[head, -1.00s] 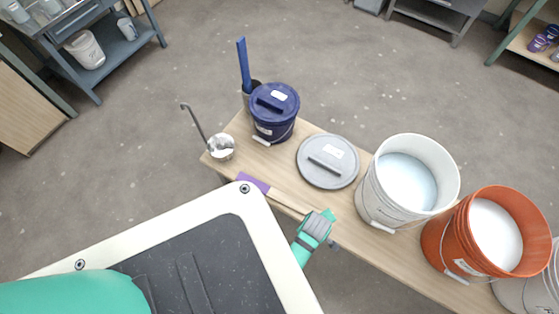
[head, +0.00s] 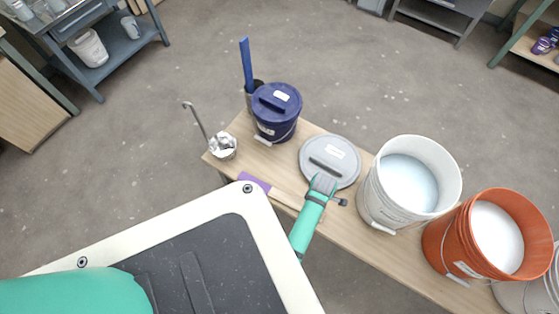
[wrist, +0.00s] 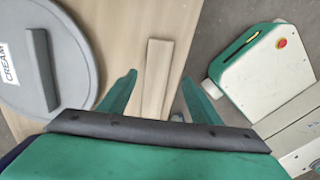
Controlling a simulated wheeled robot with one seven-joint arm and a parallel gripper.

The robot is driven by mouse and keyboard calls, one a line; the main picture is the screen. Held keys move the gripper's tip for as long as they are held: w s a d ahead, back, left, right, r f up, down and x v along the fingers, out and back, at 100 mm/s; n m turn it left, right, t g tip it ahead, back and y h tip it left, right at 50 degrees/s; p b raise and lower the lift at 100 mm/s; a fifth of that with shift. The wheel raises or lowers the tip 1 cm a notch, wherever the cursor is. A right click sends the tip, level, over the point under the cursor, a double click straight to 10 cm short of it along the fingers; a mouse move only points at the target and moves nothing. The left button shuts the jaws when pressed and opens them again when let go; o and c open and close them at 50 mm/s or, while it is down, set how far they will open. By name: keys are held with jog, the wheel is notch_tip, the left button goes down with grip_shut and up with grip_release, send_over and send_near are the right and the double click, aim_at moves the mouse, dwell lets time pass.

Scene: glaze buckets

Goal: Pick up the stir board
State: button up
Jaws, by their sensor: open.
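The stir board (wrist: 153,85) is a flat, pale wooden strip on the bench. In the wrist view it lies lengthwise between my fingers. The rest is partly hidden by my arm and body. My gripper (wrist: 159,80) is open and empty, with one finger on each side of the board. I cannot tell how high it is above the board. In the head view the gripper is over the bench, in front of the grey lid, and its fingertips are hidden.
The grey lid (head: 330,151) lies close beyond my gripper. A white bucket (head: 414,170) and an orange bucket (head: 500,236) stand to the right. A dark blue lidded bucket (head: 276,105), a ladle (head: 222,147) and a blue stick (head: 246,68) in a dark holder are farther left.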

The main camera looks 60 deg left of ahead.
jog(key=shift+w+a+f, duration=0.1)
jog(key=shift+f, duration=1.2)
jog(key=shift+w+a+f, duration=0.1)
jog(key=shift+f, duration=1.2)
jog(key=c, duration=1.4)
jog(key=shift+r, duration=0.1)
